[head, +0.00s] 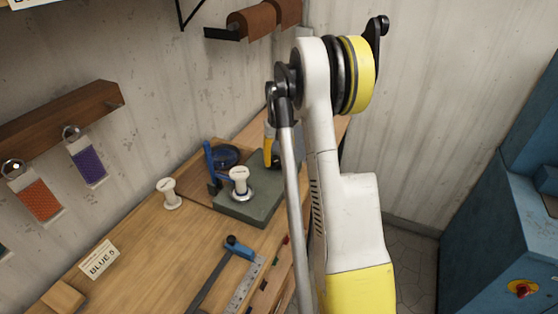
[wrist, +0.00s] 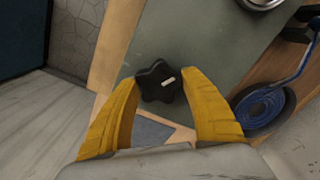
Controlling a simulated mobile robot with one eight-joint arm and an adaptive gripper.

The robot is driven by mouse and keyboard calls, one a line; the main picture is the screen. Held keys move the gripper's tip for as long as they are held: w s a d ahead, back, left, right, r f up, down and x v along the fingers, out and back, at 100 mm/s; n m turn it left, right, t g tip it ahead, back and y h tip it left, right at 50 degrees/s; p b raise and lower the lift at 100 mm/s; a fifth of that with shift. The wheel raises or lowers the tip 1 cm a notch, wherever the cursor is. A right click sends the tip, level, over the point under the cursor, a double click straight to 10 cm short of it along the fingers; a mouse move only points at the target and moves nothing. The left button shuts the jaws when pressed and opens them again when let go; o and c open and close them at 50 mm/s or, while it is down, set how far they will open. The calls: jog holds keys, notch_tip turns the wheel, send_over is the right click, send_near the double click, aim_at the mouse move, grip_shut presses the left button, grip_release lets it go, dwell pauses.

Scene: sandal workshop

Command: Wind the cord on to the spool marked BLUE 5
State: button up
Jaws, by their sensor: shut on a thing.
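My gripper (wrist: 163,92) has its yellow fingers on both sides of a black lobed knob (wrist: 157,78) with a white mark, and is shut on it. The knob is hidden in the head view, where my gripper (head: 270,157) is at the back of the grey-green base plate (head: 262,205). A white spool (head: 239,176) stands upright on a metal disc on this plate; its marking is too small to read. Blue cord (wrist: 262,104) lies coiled in a dark round dish. A blue upright guide (head: 211,165) stands between coil and spool. A card (head: 99,260) reads BLUE 5.
Another white spool (head: 170,194) stands on the bench left of the plate. A blue-headed tool (head: 238,245) and a steel ruler (head: 246,284) lie in front. Orange (head: 38,198) and purple (head: 88,160) packs hang on the wall. A blue cabinet (head: 500,200) stands right.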

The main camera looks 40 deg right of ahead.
jog(key=m, duration=0.4)
jog(key=shift+w+m, duration=0.1)
jog(key=shift+m, duration=0.2)
jog(key=m, duration=0.4)
jog(key=shift+m, duration=0.3)
jog(key=m, duration=0.3)
jog(key=shift+d+m, duration=0.1)
jog(key=shift+m, duration=0.2)
jog(key=m, duration=1.2)
jog(key=shift+d+m, duration=0.1)
jog(key=shift+m, duration=0.2)
jog(key=m, duration=0.4)
jog(key=shift+m, duration=2.4)
